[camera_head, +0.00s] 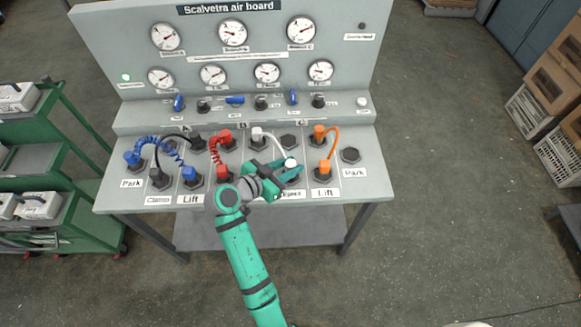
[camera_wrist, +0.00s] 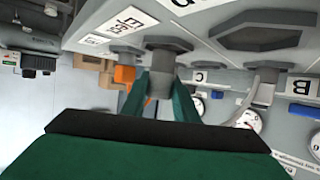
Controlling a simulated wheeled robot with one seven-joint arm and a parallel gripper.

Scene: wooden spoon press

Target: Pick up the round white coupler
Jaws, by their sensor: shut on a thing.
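The round white coupler (camera_head: 290,163) is at the lower-right socket of the white-hose pair on the board's sloping panel. A white hose runs from it up-left to a white fitting (camera_head: 257,135) on an upper socket. My gripper (camera_head: 291,172) reaches in from the left and is shut on the coupler. In the wrist view, the gripper's two green fingers (camera_wrist: 160,92) press on both sides of the coupler's pale grey body (camera_wrist: 159,82), right against a dark hexagonal socket (camera_wrist: 168,43). I cannot tell whether it is still seated there.
Orange couplers with an orange hose (camera_head: 334,143) stand close on the right. A red coiled hose (camera_head: 214,152) and a blue coiled hose (camera_head: 160,147) are on the left. An empty hexagonal socket (camera_head: 350,155) is at the far right. Gauges (camera_head: 233,33) line the upright back panel.

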